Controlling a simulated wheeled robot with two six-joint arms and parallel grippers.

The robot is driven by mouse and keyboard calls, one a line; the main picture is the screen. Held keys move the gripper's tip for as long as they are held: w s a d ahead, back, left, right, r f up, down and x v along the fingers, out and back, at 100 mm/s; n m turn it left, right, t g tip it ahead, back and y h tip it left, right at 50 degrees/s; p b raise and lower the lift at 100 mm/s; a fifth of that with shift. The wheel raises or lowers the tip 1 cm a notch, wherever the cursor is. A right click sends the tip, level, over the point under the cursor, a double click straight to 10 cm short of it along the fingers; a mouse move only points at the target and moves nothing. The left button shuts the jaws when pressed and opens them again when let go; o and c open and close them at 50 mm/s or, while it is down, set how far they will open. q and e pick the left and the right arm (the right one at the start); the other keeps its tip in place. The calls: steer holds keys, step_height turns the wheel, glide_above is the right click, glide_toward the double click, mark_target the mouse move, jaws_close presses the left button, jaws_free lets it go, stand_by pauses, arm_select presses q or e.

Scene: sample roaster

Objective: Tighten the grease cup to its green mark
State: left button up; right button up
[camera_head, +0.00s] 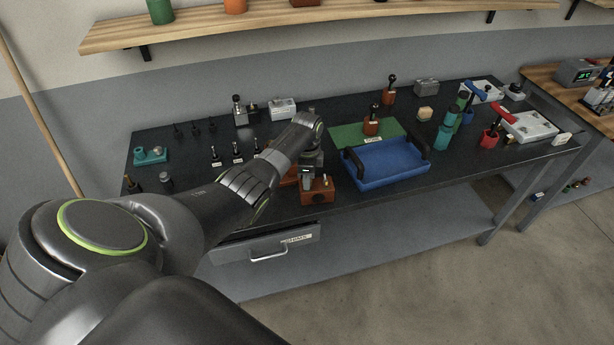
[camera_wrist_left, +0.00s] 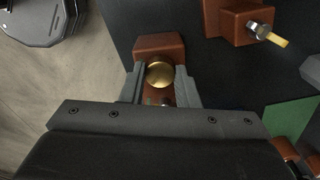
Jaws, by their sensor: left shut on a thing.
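The brass grease cup (camera_wrist_left: 160,73) shows from above in the left wrist view, a round domed cap over a red-brown block (camera_wrist_left: 158,45). In the head view the block (camera_head: 318,192) stands near the front edge of the dark bench. My left gripper (camera_wrist_left: 160,86) reaches down over it, with one grey finger on each side of the cup, shut on it. In the head view my left gripper (camera_head: 309,172) hides most of the cup. My right gripper is not in view.
A second red-brown block (camera_wrist_left: 235,18) with a metal fitting and a yellowish tip is close by. A blue tray (camera_head: 385,172) with dark handles stands to the right, by a green mat (camera_head: 350,134). Several small black-knobbed tools stand behind my arm. A drawer (camera_head: 268,247) hangs below.

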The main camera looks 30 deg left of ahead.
arm_select(q)
steer(key=shift+m, duration=0.8)
stand_by(0.6)
steer(key=o, duration=1)
steer(key=shift+r, duration=0.15)
steer(key=shift+r+b, duration=0.6)
steer(key=shift+r, duration=8.05)
